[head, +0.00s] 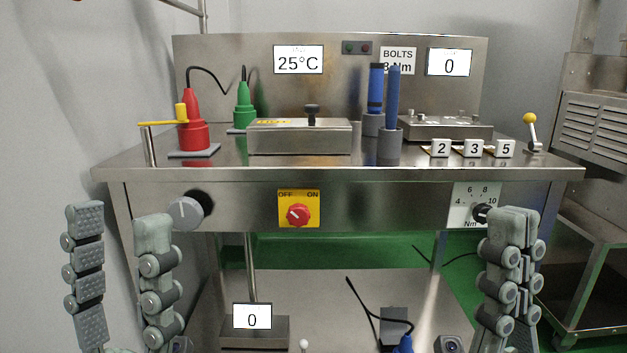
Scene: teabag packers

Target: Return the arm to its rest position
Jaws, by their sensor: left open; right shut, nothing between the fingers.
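My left gripper (119,228) is at the lower left of the head view, in front of the bench. Its two fingers point up and stand wide apart with nothing between them. My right gripper (511,222) is at the lower right, fingers up and pressed together, holding nothing. It is in front of the bench's right front corner, close to the Nm dial (482,212) in the picture. Both arms below the grippers are mostly out of view.
The steel bench (330,174) carries a red plug (193,125), a green plug (244,105), blue-handled tools (391,100) and number blocks (473,148). Its front has a grey knob (186,212) and a red switch (298,214). A lower shelf (330,295) holds a display (252,316).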

